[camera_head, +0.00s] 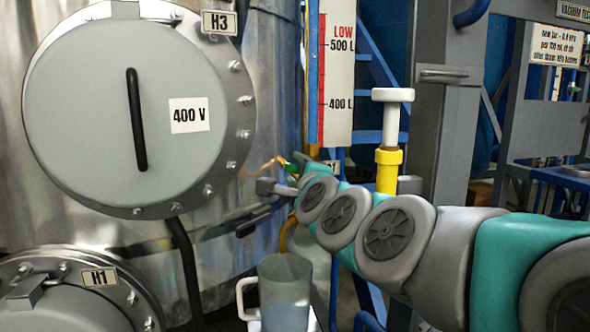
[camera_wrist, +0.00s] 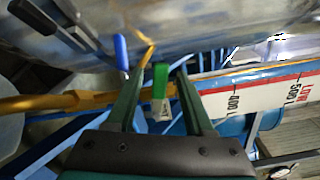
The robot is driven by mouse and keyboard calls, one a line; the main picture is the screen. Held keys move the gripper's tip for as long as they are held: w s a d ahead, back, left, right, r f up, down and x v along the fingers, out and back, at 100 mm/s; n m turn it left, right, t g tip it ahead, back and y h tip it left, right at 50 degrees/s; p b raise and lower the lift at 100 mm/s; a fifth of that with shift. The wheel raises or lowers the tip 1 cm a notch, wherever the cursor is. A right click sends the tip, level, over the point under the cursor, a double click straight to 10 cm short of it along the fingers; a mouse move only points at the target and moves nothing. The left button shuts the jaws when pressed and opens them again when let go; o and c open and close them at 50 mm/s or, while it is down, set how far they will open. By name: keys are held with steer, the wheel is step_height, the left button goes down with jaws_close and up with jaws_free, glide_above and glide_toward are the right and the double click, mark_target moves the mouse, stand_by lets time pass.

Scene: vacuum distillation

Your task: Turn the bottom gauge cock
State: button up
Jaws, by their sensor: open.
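A small green cock handle (camera_wrist: 160,80) with a pale metal body below it shows in the wrist view. It stands between the two open fingers of my gripper (camera_wrist: 159,70), and no clear contact shows. In the head view a bit of green (camera_head: 291,168) shows at my gripper (camera_head: 291,172), beside the tank wall; my wrist hides most of that spot. The level gauge board (camera_head: 338,75), white with a red stripe, rises above it. The board also lies to the right in the wrist view (camera_wrist: 265,95). I cannot tell surely that the green handle is the bottom gauge cock.
A blue handle (camera_wrist: 121,52) is close beside my left finger, and a yellow pipe (camera_wrist: 60,101) runs left. The steel tank (camera_head: 265,120) with a 400 V cover (camera_head: 85,110) stands left. A jug (camera_head: 285,290) is below my arm; a yellow-collared plunger (camera_head: 390,135) stands behind it.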

steer(key=shift+w+a, duration=0.15)
steer(key=shift+w, duration=0.45)
jaws_close()
stand_by(1.1)
